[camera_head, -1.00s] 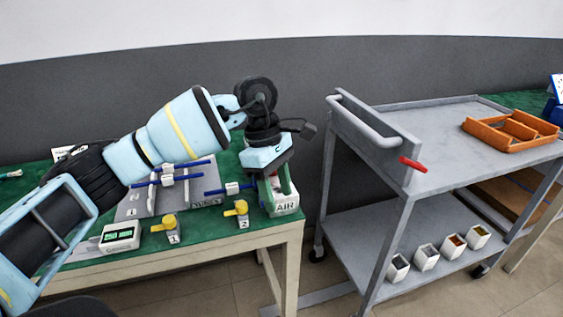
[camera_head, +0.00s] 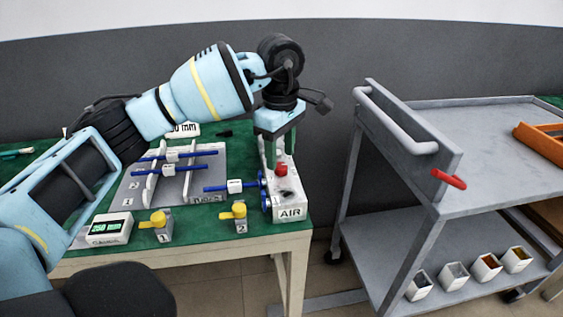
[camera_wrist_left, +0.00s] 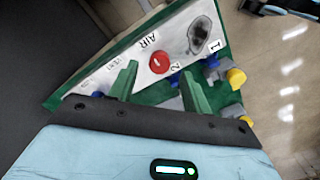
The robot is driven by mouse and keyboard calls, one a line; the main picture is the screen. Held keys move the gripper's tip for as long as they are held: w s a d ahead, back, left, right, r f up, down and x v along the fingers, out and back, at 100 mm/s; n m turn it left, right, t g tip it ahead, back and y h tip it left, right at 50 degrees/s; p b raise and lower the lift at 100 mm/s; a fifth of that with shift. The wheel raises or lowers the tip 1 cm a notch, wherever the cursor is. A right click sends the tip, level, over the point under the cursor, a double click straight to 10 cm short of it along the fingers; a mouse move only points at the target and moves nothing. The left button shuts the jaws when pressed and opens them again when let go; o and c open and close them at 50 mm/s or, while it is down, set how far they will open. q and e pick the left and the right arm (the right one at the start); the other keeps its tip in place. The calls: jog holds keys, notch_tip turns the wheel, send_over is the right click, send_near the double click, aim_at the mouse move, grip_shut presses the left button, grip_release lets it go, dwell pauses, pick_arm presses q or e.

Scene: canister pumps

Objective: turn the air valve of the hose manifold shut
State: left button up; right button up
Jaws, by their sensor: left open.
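The hose manifold (camera_head: 290,213) is a white block marked AIR at the right end of the green table. Its red round valve knob (camera_head: 281,169) stands on its top face. It also shows in the left wrist view (camera_wrist_left: 159,62), between and beyond the fingertips. My left gripper (camera_head: 281,145) points down above the knob, with its green fingers apart and nothing between them. In the left wrist view the gripper (camera_wrist_left: 160,77) is open, one finger on each side of the knob's line. I cannot tell whether either finger touches it. My right gripper is out of view.
Blue hoses with white tags, such as one (camera_head: 235,186), lie left of the manifold. Yellow valves 1 (camera_head: 158,219) and 2 (camera_head: 239,210) stand at the table's front, beside a green display (camera_head: 107,229). A grey cart (camera_head: 480,158) stands right, across a floor gap.

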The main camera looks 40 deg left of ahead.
aim_at(281, 165)
pick_arm(q)
jog(key=shift+f, duration=1.5)
jog(key=c, duration=1)
